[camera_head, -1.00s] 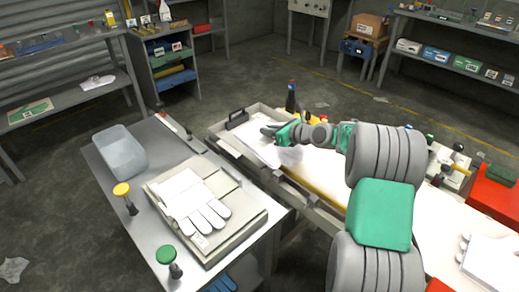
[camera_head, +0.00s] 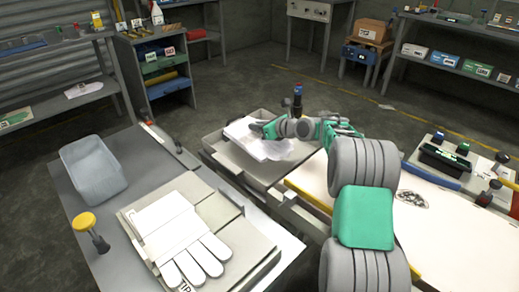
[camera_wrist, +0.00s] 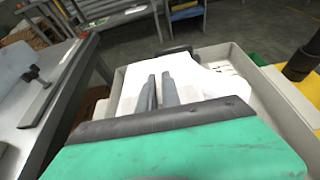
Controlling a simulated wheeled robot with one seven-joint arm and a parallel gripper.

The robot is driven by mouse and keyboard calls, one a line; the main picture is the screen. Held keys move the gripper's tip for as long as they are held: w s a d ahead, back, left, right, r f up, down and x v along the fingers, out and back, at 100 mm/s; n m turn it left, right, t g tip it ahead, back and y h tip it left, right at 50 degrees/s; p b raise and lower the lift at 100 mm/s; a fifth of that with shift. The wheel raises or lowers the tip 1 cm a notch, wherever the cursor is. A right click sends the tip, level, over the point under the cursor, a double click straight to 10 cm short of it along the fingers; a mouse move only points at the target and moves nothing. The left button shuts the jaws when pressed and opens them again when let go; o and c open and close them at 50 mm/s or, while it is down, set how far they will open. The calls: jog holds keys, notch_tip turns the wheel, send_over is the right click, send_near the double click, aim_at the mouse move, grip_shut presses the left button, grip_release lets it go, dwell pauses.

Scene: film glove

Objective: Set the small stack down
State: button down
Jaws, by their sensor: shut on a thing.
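The small stack (camera_head: 250,140) is white and flat, probably film gloves. It is over the grey tray (camera_head: 222,151) in the head view. My gripper (camera_head: 258,128) is shut on the stack. In the wrist view my two dark fingers (camera_wrist: 163,92) lie close together against the white stack (camera_wrist: 203,78), inside the outline of the tray (camera_wrist: 282,107). Whether the stack touches the tray floor cannot be told. The fingertips are partly lost against the white.
A dark bottle-like object (camera_head: 297,100) stands behind my wrist. A white work surface (camera_head: 440,225) extends at the right.

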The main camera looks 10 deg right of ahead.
aim_at(275, 146)
notch_tip(275, 146, down, 8)
jog(key=shift+b, duration=0.85)
jog(key=shift+r, duration=0.1)
jog(key=c, duration=1.5)
grip_release()
jog(key=shift+c, duration=0.2)
jog(key=shift+s+d, duration=0.15)
jog(key=p+v, duration=0.2)
jog(key=v, duration=0.9)
jog(key=shift+s+d+r, duration=0.15)
jog(key=shift+s, duration=0.15)
